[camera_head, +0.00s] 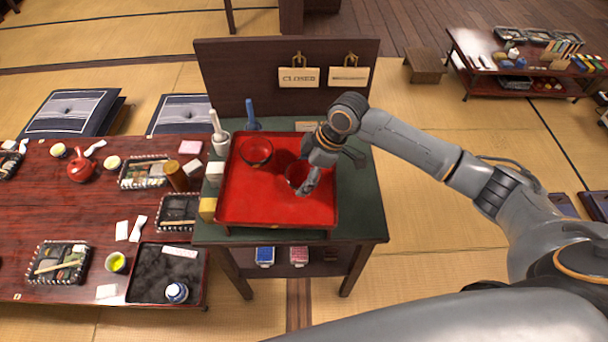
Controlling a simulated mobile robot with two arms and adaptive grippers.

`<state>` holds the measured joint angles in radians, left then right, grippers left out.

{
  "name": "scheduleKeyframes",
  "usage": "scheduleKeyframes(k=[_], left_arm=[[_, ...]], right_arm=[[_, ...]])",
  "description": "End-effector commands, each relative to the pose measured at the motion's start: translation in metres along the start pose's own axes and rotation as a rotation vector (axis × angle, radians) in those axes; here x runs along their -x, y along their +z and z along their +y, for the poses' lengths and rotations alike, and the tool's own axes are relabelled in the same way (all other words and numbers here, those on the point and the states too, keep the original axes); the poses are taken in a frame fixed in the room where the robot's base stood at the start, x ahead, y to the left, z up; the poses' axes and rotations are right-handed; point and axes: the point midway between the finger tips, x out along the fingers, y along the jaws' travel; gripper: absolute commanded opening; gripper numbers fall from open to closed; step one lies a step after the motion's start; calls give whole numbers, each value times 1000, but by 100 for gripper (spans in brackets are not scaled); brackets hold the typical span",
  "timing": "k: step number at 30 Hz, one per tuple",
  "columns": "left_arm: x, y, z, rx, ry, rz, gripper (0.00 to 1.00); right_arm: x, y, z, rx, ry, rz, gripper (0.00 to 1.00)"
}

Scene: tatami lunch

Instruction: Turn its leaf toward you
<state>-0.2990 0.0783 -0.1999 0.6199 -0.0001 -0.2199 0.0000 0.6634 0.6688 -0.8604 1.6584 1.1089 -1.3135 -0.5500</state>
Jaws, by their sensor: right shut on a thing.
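A red tray (240,205) lies on the dark green top of a small stand. My right gripper (308,186) reaches down into the tray's right part and is shut on a red bowl (292,173). The gripper covers part of that bowl, and no leaf can be made out on it. A second red bowl (256,151) stands in the tray, left of and behind the held one, apart from the gripper. My left gripper is not in view.
A dark board (232,75) with hanging signs closes the back. The tray's front left is bare.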

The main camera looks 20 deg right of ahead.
Motion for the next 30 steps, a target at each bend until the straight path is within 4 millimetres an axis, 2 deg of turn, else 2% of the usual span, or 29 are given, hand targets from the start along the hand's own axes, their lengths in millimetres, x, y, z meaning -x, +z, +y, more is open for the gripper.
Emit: scheduleKeyframes(k=[11, 18, 30], left_arm=[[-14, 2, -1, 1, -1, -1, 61], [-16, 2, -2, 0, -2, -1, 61], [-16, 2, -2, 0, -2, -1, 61]], right_arm=[[-2, 0, 1, 421, -177, 2, 46], [-12, 4, 0, 412, -173, 2, 46], [-14, 6, 0, 411, -172, 1, 46]])
